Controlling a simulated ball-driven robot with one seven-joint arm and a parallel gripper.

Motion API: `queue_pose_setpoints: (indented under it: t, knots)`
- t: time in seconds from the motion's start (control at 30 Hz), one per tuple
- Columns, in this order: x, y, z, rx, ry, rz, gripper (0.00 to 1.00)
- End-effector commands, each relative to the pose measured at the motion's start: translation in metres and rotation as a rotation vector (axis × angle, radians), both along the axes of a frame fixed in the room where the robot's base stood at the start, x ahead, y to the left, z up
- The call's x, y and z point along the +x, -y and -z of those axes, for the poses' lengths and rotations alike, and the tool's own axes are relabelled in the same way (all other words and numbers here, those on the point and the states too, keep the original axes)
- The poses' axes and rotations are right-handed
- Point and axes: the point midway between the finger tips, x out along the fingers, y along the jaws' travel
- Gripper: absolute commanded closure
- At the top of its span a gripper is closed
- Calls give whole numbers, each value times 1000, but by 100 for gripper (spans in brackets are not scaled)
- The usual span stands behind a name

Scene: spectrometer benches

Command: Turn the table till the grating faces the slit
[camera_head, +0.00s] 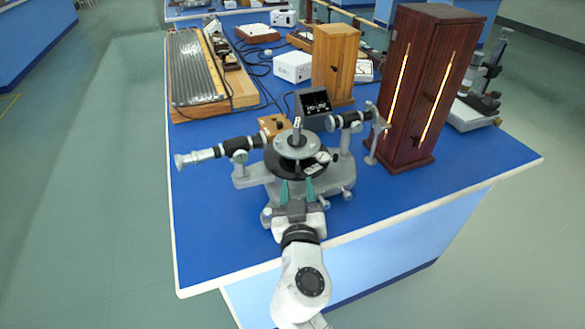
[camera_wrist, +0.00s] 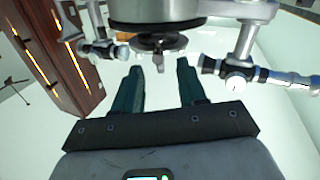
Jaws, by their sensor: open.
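The spectrometer stands near the front edge of the blue bench. Its round grey table (camera_head: 297,145) is at the centre, with a small upright post, which may carry the grating (camera_head: 297,125), on top. A telescope tube (camera_head: 215,152) points left, and a tube (camera_head: 348,120) on the right, probably the slit's collimator, points toward the tall dark wooden box. My gripper (camera_head: 297,188) is at the front of the spectrometer with its teal fingers apart. In the wrist view the open fingers (camera_wrist: 162,80) are empty, just short of a small knob (camera_wrist: 159,62) under the table. The grating's facing is unclear.
The tall dark wooden lamp box (camera_head: 417,90) with glowing slots stands right of the spectrometer. A lighter wooden box (camera_head: 335,65), a white box (camera_head: 293,67) and a ribbed board (camera_head: 195,70) stand behind. Bare blue bench lies at front left (camera_head: 205,245) and right.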

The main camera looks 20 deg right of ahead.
Motion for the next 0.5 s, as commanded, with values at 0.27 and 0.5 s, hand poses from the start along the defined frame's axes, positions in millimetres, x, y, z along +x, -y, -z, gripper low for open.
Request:
queue_pose_setpoints:
  t: [0.27, 0.5]
  knots:
    - [43, 16, -1, -1, -1, 3, 59]
    - [58, 21, 0, 0, -1, 1, 59]
